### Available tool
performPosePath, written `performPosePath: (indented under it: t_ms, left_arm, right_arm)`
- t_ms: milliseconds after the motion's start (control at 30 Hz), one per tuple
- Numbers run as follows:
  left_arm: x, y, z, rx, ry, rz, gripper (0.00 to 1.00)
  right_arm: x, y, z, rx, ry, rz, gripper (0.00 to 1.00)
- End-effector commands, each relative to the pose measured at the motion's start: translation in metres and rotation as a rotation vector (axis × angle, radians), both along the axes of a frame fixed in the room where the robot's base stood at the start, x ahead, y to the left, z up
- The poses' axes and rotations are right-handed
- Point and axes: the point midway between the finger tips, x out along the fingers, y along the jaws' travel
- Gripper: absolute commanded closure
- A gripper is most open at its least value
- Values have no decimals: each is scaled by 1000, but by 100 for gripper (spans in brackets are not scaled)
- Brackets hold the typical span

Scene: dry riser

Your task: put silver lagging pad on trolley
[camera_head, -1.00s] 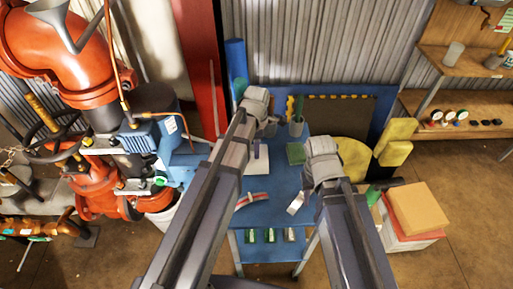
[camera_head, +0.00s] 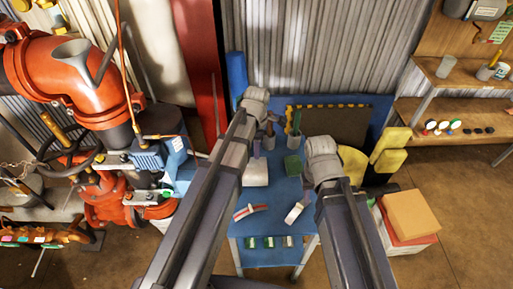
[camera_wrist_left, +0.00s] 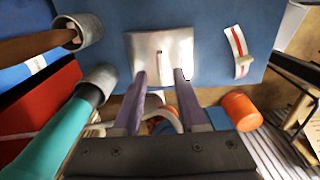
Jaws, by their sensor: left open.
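The silver lagging pad (camera_wrist_left: 180,47) is a shiny square with a small upright strap or handle in the left wrist view. It lies flat on a blue tabletop (camera_wrist_left: 110,22). In the head view it is a pale patch (camera_head: 257,174) partly behind my left arm. My left gripper (camera_wrist_left: 158,75) is open and empty, its fingertips at the pad's near edge in the picture; touching or apart is unclear. My right gripper (camera_head: 323,160) is over the table's right side, fingers hidden. The blue table (camera_head: 270,228) may be the trolley; I cannot tell.
A red-striped tool (camera_head: 250,211) and a brush (camera_head: 296,212) lie on the blue top. Cups (camera_wrist_left: 80,30) holding handled tools stand beside the pad. Red pipework (camera_head: 75,80) is at left, an orange box (camera_head: 414,213) at right.

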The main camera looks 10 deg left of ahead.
Motion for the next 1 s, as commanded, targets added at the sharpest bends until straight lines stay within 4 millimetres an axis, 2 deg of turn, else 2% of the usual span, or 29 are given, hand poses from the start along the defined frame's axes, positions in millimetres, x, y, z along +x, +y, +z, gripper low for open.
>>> performPosePath:
  t_ms: [33, 200, 333, 567, 667, 767, 1000]
  left_arm:
    - [0, 0, 16, 0, 0, 0, 58]
    - [0, 0, 37, 0, 0, 0, 58]
    - [0, 0, 44, 0, 0, 0, 58]
    - [-4, -3, 43, 2, 2, -41, 58]
    - [-16, -13, 43, 8, 5, -189, 58]
    - [-35, -28, 43, 18, 14, -447, 58]
    - [-86, -62, 44, 37, 52, -1173, 58]
  right_arm:
    - [0, 0, 16, 0, 0, 0, 62]
    - [0, 0, 37, 0, 0, 0, 62]
    - [0, 0, 44, 0, 0, 1, 62]
    - [0, 0, 43, 0, 0, 1, 62]
    - [0, 0, 43, 0, 0, 1, 62]
    - [0, 0, 43, 0, 0, 1, 62]
    - [0, 0, 43, 0, 0, 1, 62]
